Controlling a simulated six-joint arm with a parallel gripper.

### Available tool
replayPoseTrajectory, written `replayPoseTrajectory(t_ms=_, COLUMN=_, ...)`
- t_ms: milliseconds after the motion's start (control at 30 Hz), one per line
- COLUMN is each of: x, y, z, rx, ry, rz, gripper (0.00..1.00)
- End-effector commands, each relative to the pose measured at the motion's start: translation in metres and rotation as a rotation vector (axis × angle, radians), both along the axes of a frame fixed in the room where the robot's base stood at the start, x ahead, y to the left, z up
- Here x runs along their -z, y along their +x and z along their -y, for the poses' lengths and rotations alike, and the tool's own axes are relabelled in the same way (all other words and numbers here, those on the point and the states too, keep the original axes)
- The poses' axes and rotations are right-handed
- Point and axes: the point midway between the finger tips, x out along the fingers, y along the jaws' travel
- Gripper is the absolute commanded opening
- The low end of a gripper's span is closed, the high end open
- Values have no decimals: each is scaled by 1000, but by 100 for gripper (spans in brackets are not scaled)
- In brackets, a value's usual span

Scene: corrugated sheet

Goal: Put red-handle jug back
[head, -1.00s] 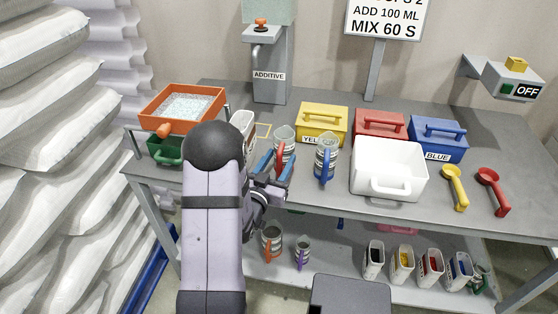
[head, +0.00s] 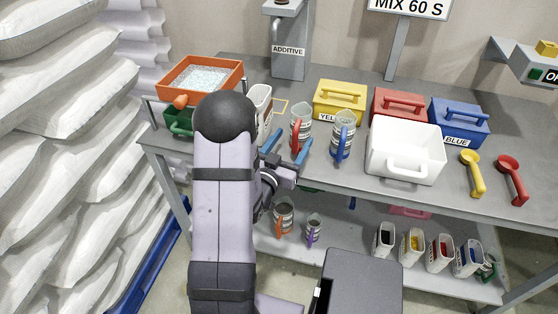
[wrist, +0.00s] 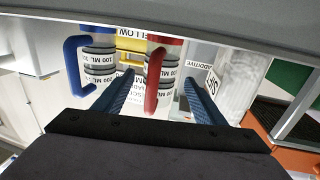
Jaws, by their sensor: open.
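The red-handle jug (head: 302,122) stands upright on the table, clear with dark printed bands, its red handle facing the front. My gripper (head: 287,148) is open, its blue fingers pointing at the jug from the front. In the wrist view the red-handle jug (wrist: 157,75) stands between and beyond the two open fingertips (wrist: 156,80), with its red handle toward me. I cannot tell whether the fingertips touch it. The blue-handle jug (head: 342,137) stands just to its right, and shows at the left in the wrist view (wrist: 98,65).
A white container (head: 260,104) stands close left of the jug. Yellow (head: 340,100), red and blue lidded boxes stand behind. A white tub (head: 405,152) is at right, with two scoops beyond. Orange-handle (head: 283,218) and purple-handle jugs (head: 314,229) stand on the lower shelf.

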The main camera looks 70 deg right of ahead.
Motion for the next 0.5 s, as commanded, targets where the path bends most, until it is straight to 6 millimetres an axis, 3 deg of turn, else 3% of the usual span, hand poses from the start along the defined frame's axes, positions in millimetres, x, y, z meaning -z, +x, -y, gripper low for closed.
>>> replayPoseTrajectory(t_ms=200, x=1, y=7, z=-38, rx=-4, ry=0, rz=-1, gripper=64)
replayPoseTrajectory(t_ms=500, x=-4, y=13, z=-72, rx=0, ry=4, rz=0, gripper=64)
